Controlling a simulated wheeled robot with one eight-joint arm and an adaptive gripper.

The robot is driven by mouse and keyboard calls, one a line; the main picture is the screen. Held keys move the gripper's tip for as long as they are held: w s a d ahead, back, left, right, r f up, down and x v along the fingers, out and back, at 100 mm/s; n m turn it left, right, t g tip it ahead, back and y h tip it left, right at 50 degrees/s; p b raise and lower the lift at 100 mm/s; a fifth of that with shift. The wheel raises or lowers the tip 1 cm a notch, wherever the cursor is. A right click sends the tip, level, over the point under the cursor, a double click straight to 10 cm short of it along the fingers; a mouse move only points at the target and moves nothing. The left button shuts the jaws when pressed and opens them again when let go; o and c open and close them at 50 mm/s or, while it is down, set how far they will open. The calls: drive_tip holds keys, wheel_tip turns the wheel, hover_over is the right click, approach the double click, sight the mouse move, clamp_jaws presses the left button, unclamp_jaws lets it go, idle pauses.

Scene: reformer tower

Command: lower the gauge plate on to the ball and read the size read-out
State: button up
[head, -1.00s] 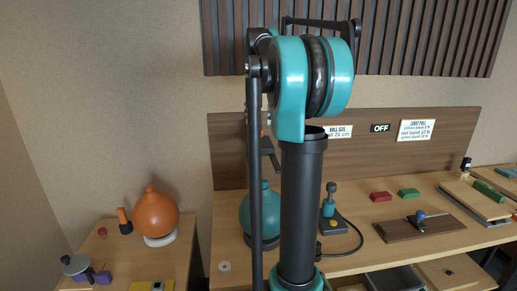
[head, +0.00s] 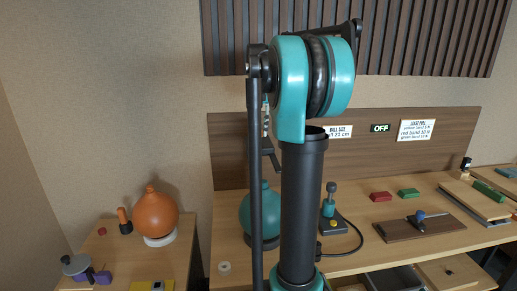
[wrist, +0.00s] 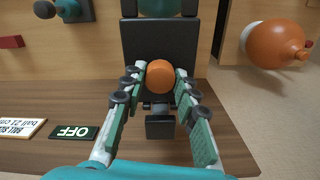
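The teal ball (head: 258,212) sits on a dark base on the bench, partly behind my arm; its edge also shows at the top of the wrist view (wrist: 160,7). The black gauge plate (wrist: 160,45) is in the wrist view with an orange knob (wrist: 160,77) in front of it. My gripper (wrist: 160,73) has its green-padded fingers on either side of the knob; whether they press on it is unclear. In the head view my arm hides the gripper and most of the gauge.
A black stand with a teal part (head: 328,208) and a cable is right of my arm. An orange ball (head: 155,213) stands on the left table. Red and green blocks lie right.

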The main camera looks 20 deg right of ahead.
sight(261, 146)
clamp_jaws()
drive_tip(key=shift+f, duration=1.5)
